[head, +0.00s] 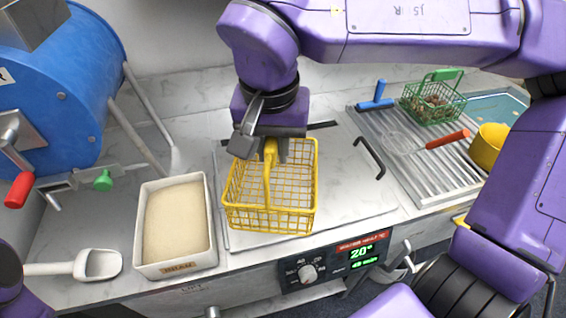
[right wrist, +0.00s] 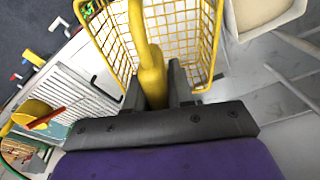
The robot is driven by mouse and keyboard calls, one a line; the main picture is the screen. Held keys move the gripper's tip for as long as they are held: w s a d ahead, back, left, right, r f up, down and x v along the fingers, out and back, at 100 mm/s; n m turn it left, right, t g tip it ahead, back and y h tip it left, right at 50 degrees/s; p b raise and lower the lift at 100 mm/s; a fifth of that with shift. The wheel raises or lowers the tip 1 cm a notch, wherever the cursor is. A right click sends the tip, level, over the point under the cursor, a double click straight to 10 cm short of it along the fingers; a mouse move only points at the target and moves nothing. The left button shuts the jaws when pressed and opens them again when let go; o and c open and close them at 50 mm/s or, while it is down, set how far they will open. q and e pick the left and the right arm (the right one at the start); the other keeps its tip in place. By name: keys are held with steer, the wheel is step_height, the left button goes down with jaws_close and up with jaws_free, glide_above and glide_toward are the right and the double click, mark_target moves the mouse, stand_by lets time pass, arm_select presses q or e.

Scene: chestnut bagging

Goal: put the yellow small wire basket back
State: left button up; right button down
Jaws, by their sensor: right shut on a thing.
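The yellow small wire basket (head: 270,200) is over the flat metal lid in the middle of the counter in the head view. It looks empty. My right gripper (head: 272,155) is above its back part, shut on the yellow handle. In the right wrist view the handle (right wrist: 151,75) runs between the two dark fingers (right wrist: 155,88), with the basket's wire walls (right wrist: 110,40) beyond. I cannot tell whether the basket touches the lid (head: 345,205).
A white bin of pale grain (head: 148,252) stands left of the basket, with a white scoop (head: 100,263) beside it. A blue drum (head: 65,90) is at the far left. On the right, a ribbed drainboard (head: 385,125) holds a green basket (head: 432,108), a red-handled skimmer (head: 446,139) and a yellow bowl (head: 486,147).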

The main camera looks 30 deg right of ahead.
steer(key=shift+w+r, duration=0.2)
steer(key=w+d+f, duration=0.1)
steer(key=d, duration=0.1)
steer(key=w+d+f+p, duration=0.1)
steer(key=w+d, duration=0.1)
steer(key=w+d+f+p, duration=0.1)
steer(key=d, duration=0.2)
steer(key=shift+w+f, duration=0.15)
steer(key=shift+w, duration=0.05)
steer(key=w+d+f, duration=0.1)
steer(key=f, duration=0.2)
steer(key=w+d+f, duration=0.1)
steer(key=d+f, duration=0.1)
steer(key=f, duration=0.1)
steer(key=w+d+f, duration=0.1)
steer(key=f, duration=0.2)
steer(key=shift+w+d+f, duration=0.2)
steer(key=shift+w+f, duration=0.1)
steer(key=shift+f, duration=0.05)
steer(key=c, duration=1)
jaws_free()
steer(key=shift+f, duration=0.1)
steer(key=r, duration=0.4)
steer(key=s+r, duration=0.1)
steer(key=r, duration=0.3)
steer(key=a+r, duration=0.1)
steer(key=r, duration=0.3)
steer(key=shift+s+r, duration=0.1)
steer(key=shift+s, duration=0.2)
